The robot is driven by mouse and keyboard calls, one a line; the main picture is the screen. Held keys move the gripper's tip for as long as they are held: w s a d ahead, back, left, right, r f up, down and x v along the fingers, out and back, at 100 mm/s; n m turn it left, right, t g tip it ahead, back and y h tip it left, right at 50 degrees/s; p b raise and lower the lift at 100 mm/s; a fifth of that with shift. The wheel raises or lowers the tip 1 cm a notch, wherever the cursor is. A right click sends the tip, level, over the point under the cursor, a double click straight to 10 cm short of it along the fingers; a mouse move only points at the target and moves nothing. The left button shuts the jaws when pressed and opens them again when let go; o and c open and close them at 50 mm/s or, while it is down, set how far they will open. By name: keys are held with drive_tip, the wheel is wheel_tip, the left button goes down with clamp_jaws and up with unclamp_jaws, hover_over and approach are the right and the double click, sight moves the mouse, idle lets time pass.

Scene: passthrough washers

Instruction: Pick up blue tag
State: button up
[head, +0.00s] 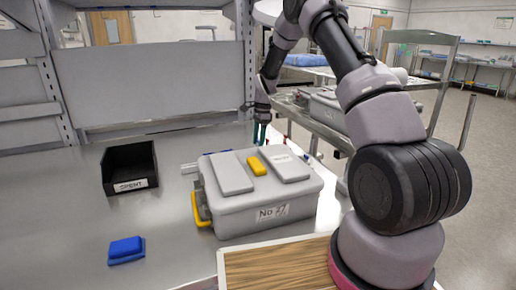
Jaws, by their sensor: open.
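A small blue block (126,249) lies on the grey metal counter at the lower left, and it may be the blue tag. No writing on it can be made out. The case hides part of the area below my gripper.
The grey lidded case (262,202) with yellow latches stands mid-counter, labelled "No 77". A black open bin (130,168) stands to its left. A wooden board (275,268) is in front of the case. A metal cart (325,112) is behind at right. Counter between bin and blue block is clear.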

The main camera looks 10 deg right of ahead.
drive_tip(key=shift+a+f, duration=0.1)
drive_tip(key=shift+f, duration=0.8)
clamp_jaws()
